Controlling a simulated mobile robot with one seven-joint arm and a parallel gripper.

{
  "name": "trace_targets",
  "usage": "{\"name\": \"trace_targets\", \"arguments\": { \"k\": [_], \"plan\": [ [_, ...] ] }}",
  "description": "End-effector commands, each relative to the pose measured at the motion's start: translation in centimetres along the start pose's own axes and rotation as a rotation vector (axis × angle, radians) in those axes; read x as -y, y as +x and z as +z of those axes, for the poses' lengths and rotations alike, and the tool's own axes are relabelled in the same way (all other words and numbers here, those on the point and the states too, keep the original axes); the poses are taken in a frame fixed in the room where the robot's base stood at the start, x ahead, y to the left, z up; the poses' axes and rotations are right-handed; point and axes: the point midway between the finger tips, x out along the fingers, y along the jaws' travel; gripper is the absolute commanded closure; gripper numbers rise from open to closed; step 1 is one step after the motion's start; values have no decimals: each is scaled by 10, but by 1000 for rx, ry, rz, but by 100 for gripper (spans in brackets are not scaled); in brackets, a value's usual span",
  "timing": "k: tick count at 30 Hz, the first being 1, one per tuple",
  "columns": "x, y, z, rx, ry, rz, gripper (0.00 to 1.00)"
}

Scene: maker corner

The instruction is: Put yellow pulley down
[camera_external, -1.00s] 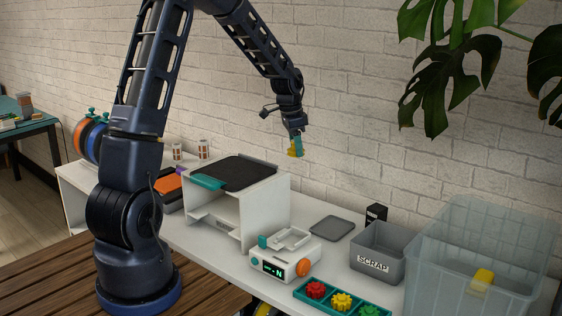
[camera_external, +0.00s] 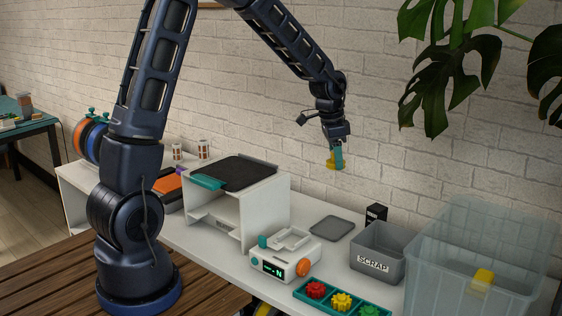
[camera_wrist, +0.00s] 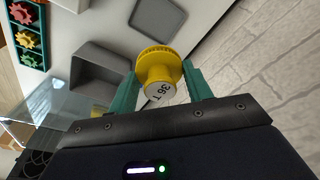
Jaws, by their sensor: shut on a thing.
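My gripper (camera_external: 338,157) is shut on the yellow pulley (camera_external: 331,162) and holds it in the air above the white workbench, above and behind the grey tray. In the wrist view the yellow pulley (camera_wrist: 159,70) sits between my two teal fingertips. Its toothed rim faces away from the wrist, and its hub end carries a label reading roughly "36 T". My gripper also shows in the wrist view (camera_wrist: 166,85).
A grey tray (camera_external: 332,227) lies flat and empty on the bench. A grey SCRAP bin (camera_external: 373,266), a clear tub (camera_external: 440,265) with a yellow item (camera_external: 482,279), a small scale-like device (camera_external: 287,258) and a teal gear holder (camera_external: 309,300) stand around it.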

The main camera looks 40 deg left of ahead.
Motion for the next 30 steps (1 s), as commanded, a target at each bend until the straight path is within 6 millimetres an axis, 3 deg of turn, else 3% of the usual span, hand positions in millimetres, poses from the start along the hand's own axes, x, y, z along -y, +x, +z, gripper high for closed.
{"name": "trace_targets", "arguments": {
  "k": [5,21,30],
  "plan": [
    [-3,23,2,3,2,3,72],
    [-3,136,20,3,3,2,72],
    [-3,161,23,1,3,1,72]
  ]
}}
